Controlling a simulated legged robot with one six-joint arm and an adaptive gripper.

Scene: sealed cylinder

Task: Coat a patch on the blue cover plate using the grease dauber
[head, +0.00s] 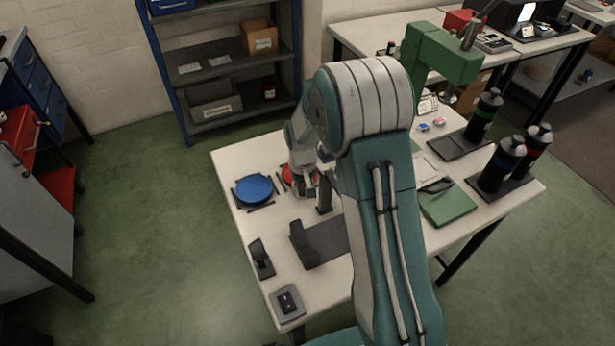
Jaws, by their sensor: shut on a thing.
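The blue cover plate (253,190) is a round disc near the left edge of the white table, lying flat with dark bars around it. My gripper (306,192) is to the right of the blue plate, low over the table and apart from the plate. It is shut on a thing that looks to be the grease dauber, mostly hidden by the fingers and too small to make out. I cannot tell whether its tip touches anything. No grease patch can be made out on the blue plate.
A red round part (287,174) lies just right of the blue plate, partly behind my gripper. A dark upright post (324,198) and a dark bracket (318,243) stand close by. Black bottles (501,163) and a green press (437,55) are at the right.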

